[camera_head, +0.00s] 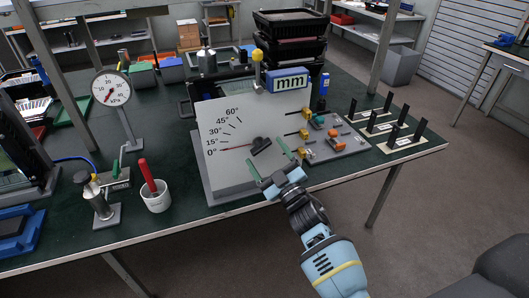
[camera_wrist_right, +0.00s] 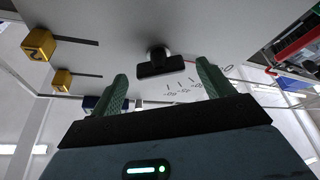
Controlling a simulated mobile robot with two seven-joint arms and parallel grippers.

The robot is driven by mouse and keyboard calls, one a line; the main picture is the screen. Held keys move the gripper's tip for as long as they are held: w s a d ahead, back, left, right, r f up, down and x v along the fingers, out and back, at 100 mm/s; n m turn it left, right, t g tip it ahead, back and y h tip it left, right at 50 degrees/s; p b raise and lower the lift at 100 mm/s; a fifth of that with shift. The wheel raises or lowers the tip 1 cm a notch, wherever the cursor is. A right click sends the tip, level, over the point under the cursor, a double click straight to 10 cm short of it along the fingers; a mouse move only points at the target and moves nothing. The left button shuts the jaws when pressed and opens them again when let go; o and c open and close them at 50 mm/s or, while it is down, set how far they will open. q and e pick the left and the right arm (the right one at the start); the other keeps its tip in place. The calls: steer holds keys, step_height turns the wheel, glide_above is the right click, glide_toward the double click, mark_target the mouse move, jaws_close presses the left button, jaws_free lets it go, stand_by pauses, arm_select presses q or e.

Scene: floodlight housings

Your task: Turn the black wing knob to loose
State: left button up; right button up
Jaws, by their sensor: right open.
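The black wing knob (camera_head: 261,146) sits on the pale slanted panel (camera_head: 228,172) beside a printed angle scale. Its wing looks tilted in the head view, and a thin red line points left from near it, between the 0° and 15° marks. The knob also shows in the right wrist view (camera_wrist_right: 160,64), beyond the fingertips. My right gripper (camera_head: 268,159) is open, its two green fingers in front of the panel just below the knob. In the right wrist view the fingers (camera_wrist_right: 162,86) stand wide apart with nothing between them. My left gripper is not in view.
A white cup with a red handle (camera_head: 155,195) and a gauge (camera_head: 112,88) stand left.

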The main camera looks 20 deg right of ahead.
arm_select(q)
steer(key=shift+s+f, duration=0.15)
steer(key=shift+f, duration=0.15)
arm_select(e)
steer(key=v, duration=0.6)
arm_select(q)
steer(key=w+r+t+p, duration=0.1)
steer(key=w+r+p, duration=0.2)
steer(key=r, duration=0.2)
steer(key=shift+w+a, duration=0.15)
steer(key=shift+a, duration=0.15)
arm_select(e)
steer(key=s+f+m+g+h, duration=0.1)
steer(key=s+f+m+g, duration=0.1)
steer(key=s+f+g, duration=0.2)
steer(key=s+f+m+g+h, duration=0.1)
steer(key=s+f+g, duration=0.3)
steer(key=s+f, duration=0.7)
steer(key=s+f+m+g+h, duration=0.1)
steer(key=s+f+m+g, duration=0.3)
steer(key=s, duration=1.9)
step_height(320, 180, down, 4)
steer(key=shift+a+r, duration=0.2)
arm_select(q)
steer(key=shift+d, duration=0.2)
